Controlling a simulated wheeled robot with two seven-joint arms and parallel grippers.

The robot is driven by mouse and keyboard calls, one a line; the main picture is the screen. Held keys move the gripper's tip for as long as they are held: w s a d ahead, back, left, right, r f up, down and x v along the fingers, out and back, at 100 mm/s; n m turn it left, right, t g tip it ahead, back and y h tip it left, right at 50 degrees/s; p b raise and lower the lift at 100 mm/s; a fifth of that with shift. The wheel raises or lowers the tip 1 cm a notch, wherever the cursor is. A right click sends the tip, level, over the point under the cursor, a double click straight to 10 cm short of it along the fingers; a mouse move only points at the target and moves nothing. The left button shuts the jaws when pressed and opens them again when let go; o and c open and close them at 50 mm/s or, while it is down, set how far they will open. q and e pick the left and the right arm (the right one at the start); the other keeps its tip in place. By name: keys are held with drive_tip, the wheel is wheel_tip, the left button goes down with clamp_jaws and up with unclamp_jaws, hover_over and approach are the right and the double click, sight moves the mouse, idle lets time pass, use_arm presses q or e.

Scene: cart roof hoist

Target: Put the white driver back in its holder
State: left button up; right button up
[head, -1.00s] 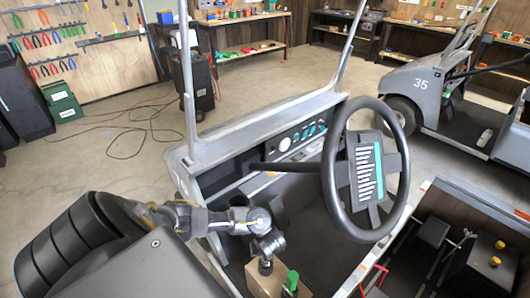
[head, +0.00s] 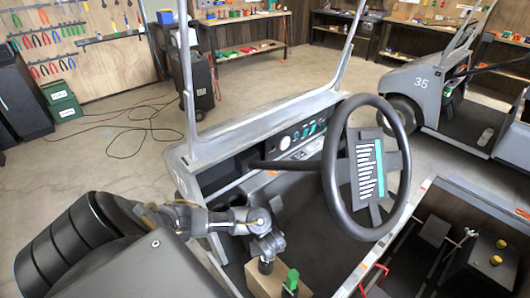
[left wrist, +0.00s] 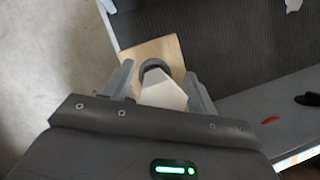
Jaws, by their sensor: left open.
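My left gripper (left wrist: 159,72) is open, with one finger on each side of a white tapered piece (left wrist: 162,94), which looks like the white driver. A dark collar (left wrist: 154,65) shows at its far end. Behind it is a light wooden block (left wrist: 150,48); whether the white piece sits in it or only in front of it, I cannot tell. In the head view my left wrist hangs over the wooden block (head: 262,285), inside the cart. The white driver is not clearly seen there. My right gripper is not in view.
A green-handled item (head: 291,280) stands beside the block. The steering wheel (head: 365,168) and dashboard (head: 265,160) are close to my left arm. An open compartment (head: 455,245) with dark contents lies to the right. A second cart (head: 440,90) stands behind.

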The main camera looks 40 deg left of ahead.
use_arm(q)
drive_tip(key=p+v, duration=0.7)
drive_tip(key=v, duration=0.3)
drive_tip(key=shift+r+p, duration=0.25)
drive_tip(key=shift+p, duration=0.15)
drive_tip(key=shift+d, duration=0.1)
